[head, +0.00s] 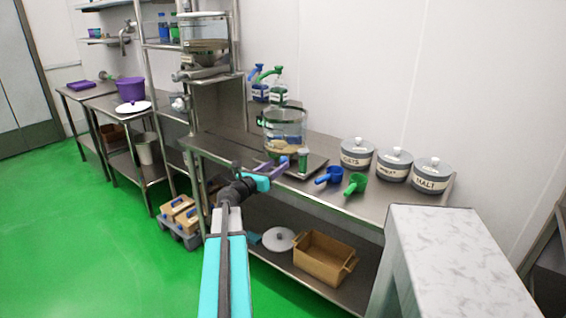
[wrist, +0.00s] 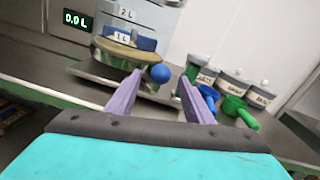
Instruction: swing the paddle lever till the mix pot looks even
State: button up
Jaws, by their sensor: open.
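The mix pot (head: 285,122) is a clear vessel on a metal plate on the bench. In the wrist view the pot (wrist: 128,17) carries 1 L and 2 L marks, with a tan-brown layer low down and a blue band above it. Whether the contents are even I cannot tell. A blue ball knob (wrist: 160,73), seemingly the paddle lever's end, shows in front of the pot. My gripper (head: 273,166) is open with purple fingers, in front of the pot. In the wrist view my gripper (wrist: 160,90) has the knob between its fingertips in the picture; contact is unclear.
Blue (head: 328,176) and green (head: 355,183) scoops and several grey canisters (head: 394,165) lie further right. A display (wrist: 76,20) reads 0.0 L. A marble-topped block (head: 450,250) stands front right.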

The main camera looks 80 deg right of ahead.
aim_at(281, 163)
jog(key=shift+x, duration=2.55)
